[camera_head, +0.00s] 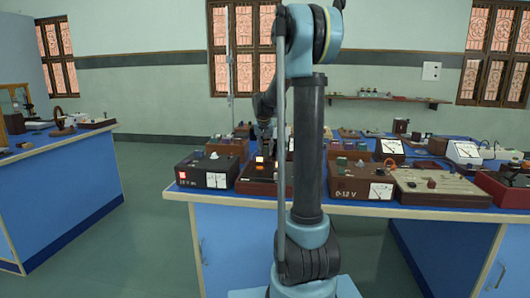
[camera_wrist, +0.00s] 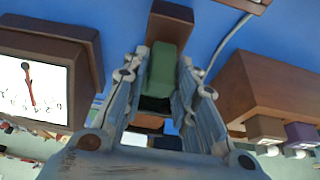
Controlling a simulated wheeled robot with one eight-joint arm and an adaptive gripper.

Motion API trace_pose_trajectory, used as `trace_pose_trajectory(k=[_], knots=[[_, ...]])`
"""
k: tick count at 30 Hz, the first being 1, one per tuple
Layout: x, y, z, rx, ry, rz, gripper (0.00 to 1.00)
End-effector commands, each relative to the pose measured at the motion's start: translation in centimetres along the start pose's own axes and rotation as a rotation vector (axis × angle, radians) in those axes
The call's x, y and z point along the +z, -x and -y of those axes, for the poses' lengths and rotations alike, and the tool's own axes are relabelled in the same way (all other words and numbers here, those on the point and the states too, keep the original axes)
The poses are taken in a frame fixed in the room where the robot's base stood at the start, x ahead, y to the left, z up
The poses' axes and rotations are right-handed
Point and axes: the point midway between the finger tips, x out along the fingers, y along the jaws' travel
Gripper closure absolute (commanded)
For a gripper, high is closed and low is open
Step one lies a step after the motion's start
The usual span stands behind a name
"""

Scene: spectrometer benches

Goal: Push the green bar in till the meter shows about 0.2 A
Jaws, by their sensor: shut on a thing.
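The green bar (camera_wrist: 163,75) is in the middle of the wrist view, between the two fingers of my gripper (camera_wrist: 162,60). The gripper is shut on it. The bar's far end meets a brown block (camera_wrist: 171,22); how deep it sits there I cannot tell. A meter (camera_wrist: 33,92) with a white dial and red needle is at the left of the wrist view, turned and partly cut off; I cannot read its value. In the head view my gripper (camera_head: 264,130) is small and dark above the bench, and the green bar cannot be made out.
A brown box (camera_wrist: 270,90) stands close at the right of the wrist view, with a cable (camera_wrist: 226,45) beside it. In the head view, a black supply box (camera_head: 207,170), a brown 0-12 V box (camera_head: 357,182) and several instruments crowd the blue bench (camera_head: 240,203).

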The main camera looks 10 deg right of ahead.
Motion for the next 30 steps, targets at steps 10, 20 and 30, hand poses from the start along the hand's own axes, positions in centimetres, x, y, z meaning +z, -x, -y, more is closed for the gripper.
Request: trace_pose_trajectory(k=[10,20,30], knots=[[-1.2,-0.5,0.0,-0.001,0.0,-0.001,1.0],[-1.1,-0.5,0.0,-0.001,0.0,-0.001,0.58],[-1.1,1.1,0.0,-0.001,0.001,0.0,0.58]])
